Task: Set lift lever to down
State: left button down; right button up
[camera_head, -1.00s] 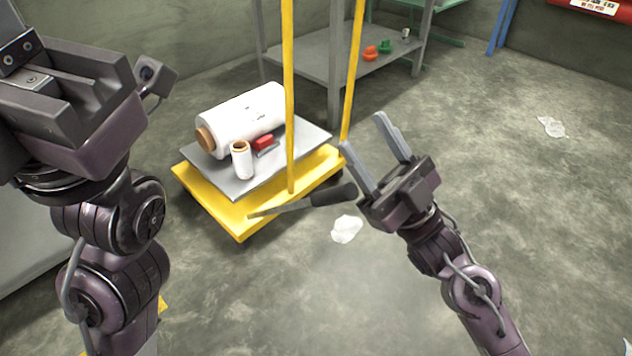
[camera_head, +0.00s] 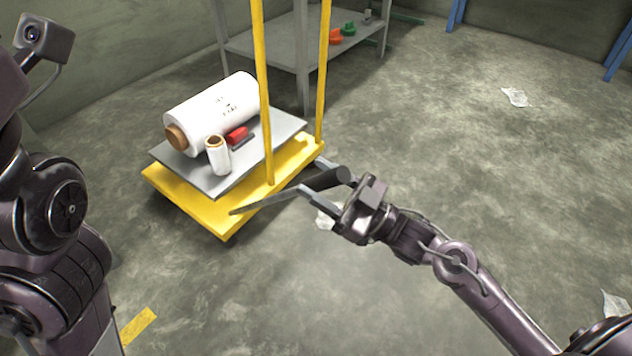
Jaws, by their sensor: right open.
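The lift lever (camera_head: 265,203) is a flat grey bar with a thick dark handle (camera_head: 326,180). It sticks out to the right from the front of the yellow lift cart (camera_head: 205,215), with its handle end slightly raised. My right gripper (camera_head: 311,174) is open at the handle, one finger on the far side and one on the near side. Whether either finger touches the handle cannot be told. My left arm stands at the left edge, and its gripper fingers are out of the picture.
A grey platform (camera_head: 290,125) on the cart carries a large white film roll (camera_head: 215,112), a small roll (camera_head: 218,160) and a red-handled tool (camera_head: 237,135). Yellow posts (camera_head: 262,90) rise beside them. A grey shelf (camera_head: 270,50) stands behind. Floor to the right is mostly clear.

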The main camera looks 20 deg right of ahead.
jog(key=shift+w+a+r, duration=0.2)
jog(key=shift+w+a, duration=0.1)
jog(key=shift+a, duration=0.05)
jog(key=shift+c, duration=0.4)
grip_shut()
